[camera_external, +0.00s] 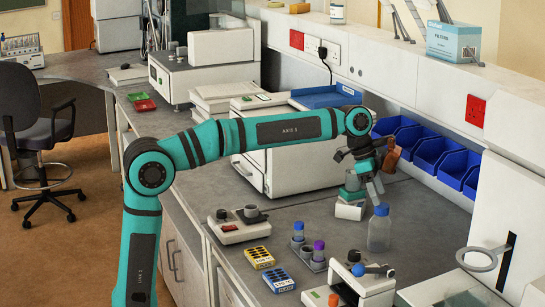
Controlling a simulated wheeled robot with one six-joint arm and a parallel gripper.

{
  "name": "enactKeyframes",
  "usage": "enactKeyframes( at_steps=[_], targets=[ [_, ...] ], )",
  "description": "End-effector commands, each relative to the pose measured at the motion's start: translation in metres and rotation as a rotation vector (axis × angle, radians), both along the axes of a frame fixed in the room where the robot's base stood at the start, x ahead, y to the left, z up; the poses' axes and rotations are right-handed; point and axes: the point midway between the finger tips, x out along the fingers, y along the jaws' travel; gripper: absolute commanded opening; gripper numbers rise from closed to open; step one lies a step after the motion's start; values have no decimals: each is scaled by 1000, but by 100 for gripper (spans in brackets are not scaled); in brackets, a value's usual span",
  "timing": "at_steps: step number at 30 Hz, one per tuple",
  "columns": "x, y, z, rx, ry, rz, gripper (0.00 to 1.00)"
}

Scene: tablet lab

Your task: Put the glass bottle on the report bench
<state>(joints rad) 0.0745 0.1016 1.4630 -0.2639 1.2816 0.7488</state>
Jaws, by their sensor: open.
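A clear glass bottle (379,232) with a blue cap stands upright on the grey bench, right of centre. My gripper (372,188) is above and slightly behind the bottle in the picture, pointing down. It is open and appears apart from the bottle, with nothing visible between its fingers. A small white and green item (350,204) is just beside the fingers at lower left. I cannot tell which bench surface is the report bench.
Blue bins (432,150) line the wall behind the bottle, with brown bottles (391,155) near them. A tube holder (311,256), yellow boxes (258,257) and a white device (364,283) stand in front. A white oven-like instrument (300,160) is behind my arm. A chair (38,135) is far left.

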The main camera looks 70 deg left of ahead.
Motion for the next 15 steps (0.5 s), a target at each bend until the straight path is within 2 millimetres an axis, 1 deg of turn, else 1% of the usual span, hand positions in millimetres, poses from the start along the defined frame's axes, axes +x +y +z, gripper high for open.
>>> enactKeyframes(
  at_steps=[1, 6, 10, 15],
  targets=[
    [-2, 3, 10, 0, -3, 1, 60],
    [-11, 11, 38, 0, -3, 1, 60],
    [-15, 16, 54, 0, -1, 0, 60],
    [-19, 19, 64, 0, 0, 0, 60]
  ],
)
